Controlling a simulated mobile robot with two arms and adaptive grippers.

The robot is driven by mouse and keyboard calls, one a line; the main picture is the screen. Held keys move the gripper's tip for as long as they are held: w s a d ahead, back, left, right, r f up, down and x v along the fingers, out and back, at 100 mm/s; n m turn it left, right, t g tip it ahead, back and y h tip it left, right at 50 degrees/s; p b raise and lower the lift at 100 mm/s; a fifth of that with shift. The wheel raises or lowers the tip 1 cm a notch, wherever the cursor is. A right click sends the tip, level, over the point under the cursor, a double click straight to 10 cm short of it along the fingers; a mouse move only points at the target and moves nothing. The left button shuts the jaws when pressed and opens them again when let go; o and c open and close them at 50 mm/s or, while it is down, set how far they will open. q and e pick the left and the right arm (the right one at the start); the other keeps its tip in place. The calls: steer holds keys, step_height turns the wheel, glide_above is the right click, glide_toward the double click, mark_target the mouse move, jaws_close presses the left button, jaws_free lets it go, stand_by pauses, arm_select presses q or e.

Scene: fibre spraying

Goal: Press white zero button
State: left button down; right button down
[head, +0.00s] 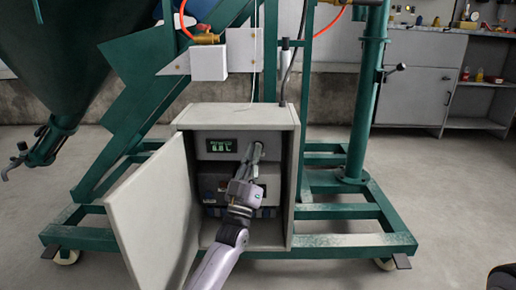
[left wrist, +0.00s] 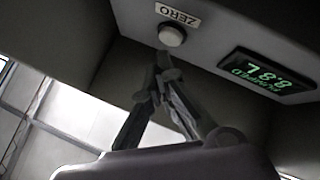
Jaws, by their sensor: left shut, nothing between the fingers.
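The white round button (left wrist: 171,35) sits beside a ZERO label (left wrist: 178,15) on a grey panel in the left wrist view, where the picture is upside down. The green-lit display (left wrist: 268,75) is on the same panel; it also shows in the head view (head: 220,145), and I cannot read its digits for sure. My left gripper (left wrist: 164,60) is shut and empty, its fingertips just below the button in the left wrist view. I cannot tell whether they touch it. In the head view the left gripper (head: 257,150) reaches into the open cabinet (head: 240,116) and hides the button. My right gripper is not in view.
The cabinet door (head: 155,215) stands open on the left. Cabinet walls stand close around the gripper. A darker unit (head: 215,183) sits below the panel. A green steel frame (head: 340,212) surrounds the cabinet. A grey workbench (head: 425,90) stands at the back right.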

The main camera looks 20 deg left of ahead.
arm_select(q)
steer(key=shift+w, duration=0.15)
steer(key=shift+w+a, duration=0.1)
steer(key=shift+w, duration=0.15)
steer(key=shift+w+a+b, duration=0.1)
steer(key=shift+w+b, duration=0.3)
stand_by(0.5)
stand_by(0.4)
steer(key=shift+s+d+p, duration=0.2)
steer(key=shift+s+p, duration=0.65)
steer(key=shift+p, duration=0.05)
